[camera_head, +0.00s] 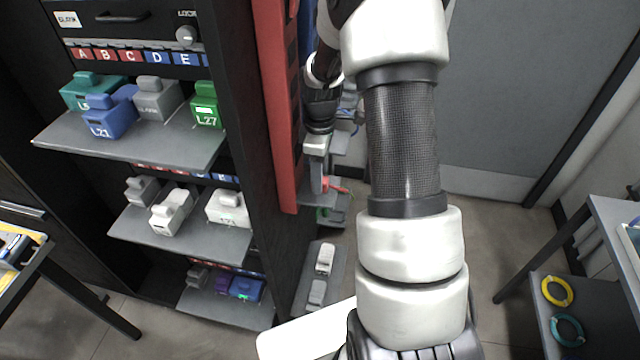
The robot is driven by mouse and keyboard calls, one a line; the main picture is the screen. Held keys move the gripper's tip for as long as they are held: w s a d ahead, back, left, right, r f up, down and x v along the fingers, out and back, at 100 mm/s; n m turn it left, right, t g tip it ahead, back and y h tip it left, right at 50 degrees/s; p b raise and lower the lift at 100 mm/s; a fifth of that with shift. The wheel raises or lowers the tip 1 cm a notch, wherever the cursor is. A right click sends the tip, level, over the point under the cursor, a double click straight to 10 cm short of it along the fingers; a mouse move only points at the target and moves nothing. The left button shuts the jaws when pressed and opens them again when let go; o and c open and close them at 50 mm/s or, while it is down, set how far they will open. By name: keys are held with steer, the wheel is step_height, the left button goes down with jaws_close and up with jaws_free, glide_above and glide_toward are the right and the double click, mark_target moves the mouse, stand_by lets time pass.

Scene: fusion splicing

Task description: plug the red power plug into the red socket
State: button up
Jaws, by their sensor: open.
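My gripper (317,178) hangs down just right of the tall rack, over a small grey shelf. It is open; its fingers are small and seen from the side. A small red object (335,186), perhaps the red power plug, lies on that shelf right beside the fingertips. I cannot tell whether the fingers are around it or touching it. I cannot make out the red socket. My own arm fills the middle of the view and hides part of the area behind it.
The black rack's shelves (140,140) hold teal, blue, grey, green and white modules. A red upright panel (272,90) stands close left of my gripper. A lower shelf (312,275) holds two pale modules. Tables stand at left and right; yellow (557,291) and teal (567,331) coils lie at right.

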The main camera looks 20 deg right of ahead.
steer(key=shift+f, duration=0.55)
steer(key=c, duration=1.1)
steer(key=shift+o, duration=0.2)
steer(key=shift+d+r, duration=0.15)
steer(key=shift+r, duration=0.25)
step_height(320, 180, up, 7)
steer(key=shift+f, duration=0.15)
steer(key=s+d+b, duration=0.1)
steer(key=s+d, duration=1)
steer(key=d, duration=0.5)
steer(key=shift+d+f, duration=0.15)
steer(key=shift+f, duration=0.1)
